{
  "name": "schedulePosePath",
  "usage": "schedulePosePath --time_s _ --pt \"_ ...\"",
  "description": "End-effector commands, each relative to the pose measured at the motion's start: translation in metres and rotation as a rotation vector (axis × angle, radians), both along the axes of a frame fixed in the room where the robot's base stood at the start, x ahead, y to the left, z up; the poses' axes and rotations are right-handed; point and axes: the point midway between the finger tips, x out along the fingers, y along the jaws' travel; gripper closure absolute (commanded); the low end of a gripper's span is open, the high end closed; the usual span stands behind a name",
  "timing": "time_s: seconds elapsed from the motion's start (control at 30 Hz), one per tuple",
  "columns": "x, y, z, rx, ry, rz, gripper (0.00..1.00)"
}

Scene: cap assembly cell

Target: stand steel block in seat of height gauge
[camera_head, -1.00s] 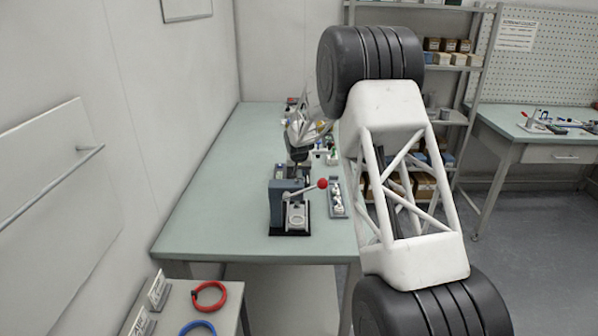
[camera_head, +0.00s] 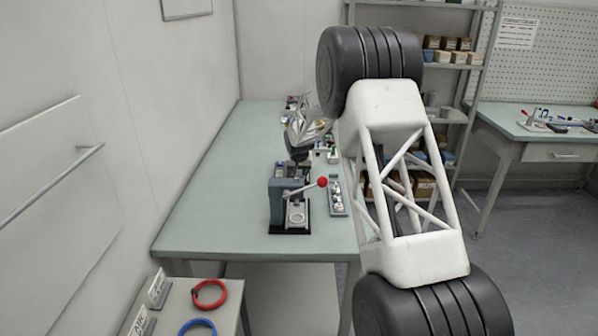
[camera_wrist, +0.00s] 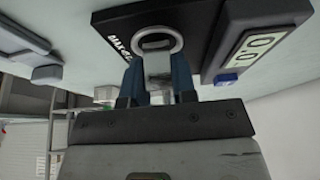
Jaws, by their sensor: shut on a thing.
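In the wrist view, my gripper (camera_wrist: 158,72) has its two blue fingers closed on the grey steel block (camera_wrist: 158,84). The height gauge (camera_wrist: 195,22) has a dark base with a display reading 0.0 and a pale ring-shaped seat (camera_wrist: 176,42). The block's far end lies in line with the seat's ring, close to it. I cannot tell whether it touches or enters the ring. In the head view, my gripper (camera_head: 299,152) is a small dark shape above the table, behind the lever press. The block and gauge cannot be made out there.
A lever press (camera_head: 277,205) with a red knob stands at the front of the green table (camera_head: 215,205). A tray of small parts (camera_head: 337,197) lies to its right. Red (camera_head: 209,294) and blue (camera_head: 198,328) rings lie on the near side table. The table's left side is clear.

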Motion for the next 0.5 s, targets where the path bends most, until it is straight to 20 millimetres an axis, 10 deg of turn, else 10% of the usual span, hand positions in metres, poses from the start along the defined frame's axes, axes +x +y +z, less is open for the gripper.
schedulePosePath --time_s 0.2,0.23,0.5 --pt "0.0002 0.0000 -0.0004 0.000 -0.001 0.000 1.00" --pt "0.0002 0.0000 -0.0004 0.000 -0.001 0.000 0.72" --pt "0.0001 0.0000 -0.0007 0.000 0.000 0.000 0.45"
